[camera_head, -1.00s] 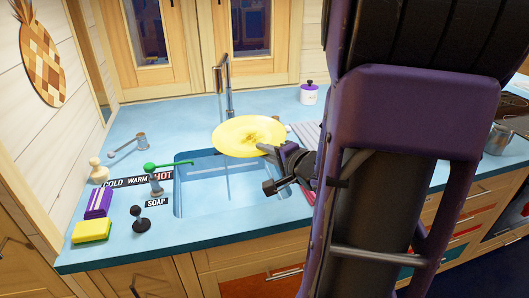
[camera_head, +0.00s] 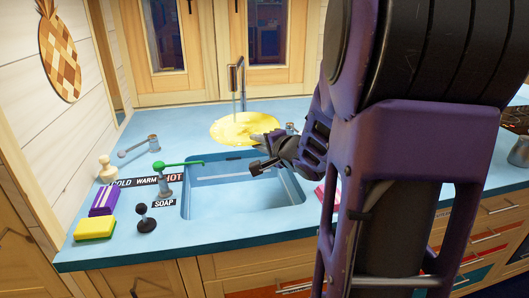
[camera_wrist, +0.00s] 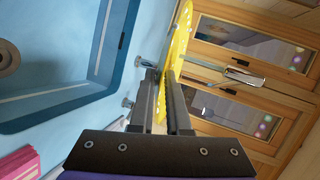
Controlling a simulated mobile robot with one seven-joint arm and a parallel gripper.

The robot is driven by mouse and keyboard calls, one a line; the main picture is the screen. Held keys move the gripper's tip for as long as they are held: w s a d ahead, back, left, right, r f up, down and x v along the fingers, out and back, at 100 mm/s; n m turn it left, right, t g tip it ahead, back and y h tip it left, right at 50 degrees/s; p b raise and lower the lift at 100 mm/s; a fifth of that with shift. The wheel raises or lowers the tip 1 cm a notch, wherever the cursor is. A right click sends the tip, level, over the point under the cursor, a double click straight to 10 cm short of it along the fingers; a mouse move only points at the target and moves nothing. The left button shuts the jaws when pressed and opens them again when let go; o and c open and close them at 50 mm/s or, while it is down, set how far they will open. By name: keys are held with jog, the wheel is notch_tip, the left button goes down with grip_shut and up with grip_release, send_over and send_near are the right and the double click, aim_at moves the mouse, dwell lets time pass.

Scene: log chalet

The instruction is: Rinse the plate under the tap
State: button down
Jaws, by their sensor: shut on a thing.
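The yellow plate (camera_head: 236,131) is held near the back edge of the sink, next to the tap (camera_head: 237,88). My gripper (camera_head: 262,140) is shut on its near right rim. In the wrist view, the plate (camera_wrist: 181,50) is seen nearly edge-on between my fingertips (camera_wrist: 161,78), with the tap's metal spout (camera_wrist: 243,76) beside it. Paler patches show on its face; I cannot tell whether they are water or dirt. The sink basin (camera_head: 240,195) lies in front and below. A green-handled lever (camera_head: 180,164) stands at its left, by the COLD WARM HOT label (camera_head: 148,181).
A black knob (camera_head: 145,215) stands by the SOAP label (camera_head: 164,203). A yellow sponge (camera_head: 95,229), a purple box (camera_head: 103,201) and a pale bottle (camera_head: 107,170) stand at the left. Pink cloth (camera_wrist: 18,163) lies right of the sink. My arm hides much of the right counter.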

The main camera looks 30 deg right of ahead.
aim_at(247, 137)
jog(key=x, duration=0.2)
jog(key=shift+w+a+r, duration=0.1)
jog(key=shift+w+a, duration=0.05)
jog(key=shift+w, duration=0.25)
jog(key=shift+x, duration=1.15)
jog(key=shift+r+p, duration=0.2)
jog(key=shift+p, duration=0.25)
jog(key=shift+w+d+p, duration=0.1)
jog(key=shift+d+p, duration=0.35)
jog(key=shift+d, duration=0.1)
jog(key=shift+a, duration=0.1)
jog(key=shift+a, duration=0.5)
jog(key=shift+d, duration=0.1)
jog(key=shift+d+f+p, duration=0.1)
jog(key=shift+d+p, duration=0.4)
jog(key=shift+p, duration=0.3)
